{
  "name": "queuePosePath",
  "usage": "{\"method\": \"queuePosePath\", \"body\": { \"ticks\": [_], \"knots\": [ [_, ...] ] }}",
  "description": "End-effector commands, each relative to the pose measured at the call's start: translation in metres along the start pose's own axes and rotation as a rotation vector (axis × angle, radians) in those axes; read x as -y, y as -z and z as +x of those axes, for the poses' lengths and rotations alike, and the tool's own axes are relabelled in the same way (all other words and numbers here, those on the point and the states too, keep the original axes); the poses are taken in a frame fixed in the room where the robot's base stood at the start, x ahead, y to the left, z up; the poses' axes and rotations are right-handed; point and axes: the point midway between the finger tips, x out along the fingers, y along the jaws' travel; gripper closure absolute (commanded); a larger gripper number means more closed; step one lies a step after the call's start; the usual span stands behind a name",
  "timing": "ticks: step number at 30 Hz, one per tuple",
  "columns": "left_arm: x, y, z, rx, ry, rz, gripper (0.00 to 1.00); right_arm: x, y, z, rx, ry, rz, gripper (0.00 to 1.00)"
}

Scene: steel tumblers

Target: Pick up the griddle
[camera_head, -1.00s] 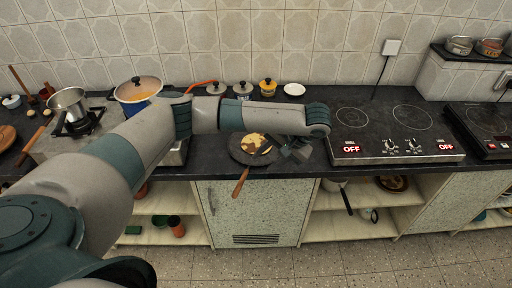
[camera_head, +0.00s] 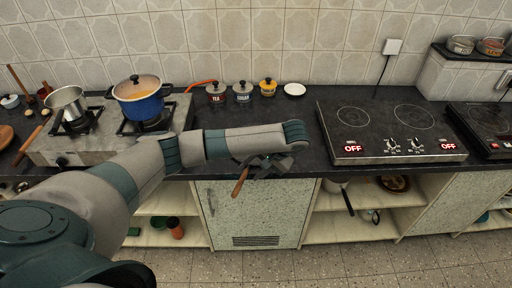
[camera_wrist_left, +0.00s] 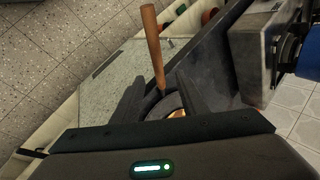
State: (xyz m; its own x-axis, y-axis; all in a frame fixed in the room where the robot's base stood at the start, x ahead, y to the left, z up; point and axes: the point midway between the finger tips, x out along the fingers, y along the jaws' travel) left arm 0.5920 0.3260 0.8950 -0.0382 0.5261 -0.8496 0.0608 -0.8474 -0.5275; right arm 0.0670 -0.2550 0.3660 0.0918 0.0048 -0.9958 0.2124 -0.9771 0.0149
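The griddle is a dark round pan with a wooden handle (camera_head: 240,181). In the head view my left arm hides its pan, and only the handle shows, reaching past the counter's front edge. In the left wrist view the handle (camera_wrist_left: 152,45) points up the picture, and part of the dark pan (camera_wrist_left: 165,106) with yellowish food shows between the fingers. My left gripper (camera_head: 266,167) is over the griddle at the counter's front edge. Its two fingers (camera_wrist_left: 160,97) are apart in the wrist view, with nothing visibly clamped. My right gripper is not in view.
A blue pot (camera_head: 140,103) and a steel pan (camera_head: 68,104) stand on the gas stove at left. An electric cooktop (camera_head: 385,148) lies at right. Open shelves are below.

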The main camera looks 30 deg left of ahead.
Motion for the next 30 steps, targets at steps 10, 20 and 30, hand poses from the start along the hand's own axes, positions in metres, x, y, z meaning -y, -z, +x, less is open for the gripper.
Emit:
{"method": "queuePosePath", "body": {
  "ticks": [10,20,30],
  "knots": [
    [-0.002,0.003,0.020,0.003,0.000,-0.002,0.60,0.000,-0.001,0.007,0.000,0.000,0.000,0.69],
    [-0.001,0.005,0.051,-0.001,0.001,0.000,0.60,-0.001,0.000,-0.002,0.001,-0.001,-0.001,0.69],
    [-0.002,0.005,0.052,-0.001,0.000,0.000,0.60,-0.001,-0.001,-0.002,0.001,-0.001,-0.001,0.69]
  ]
}}
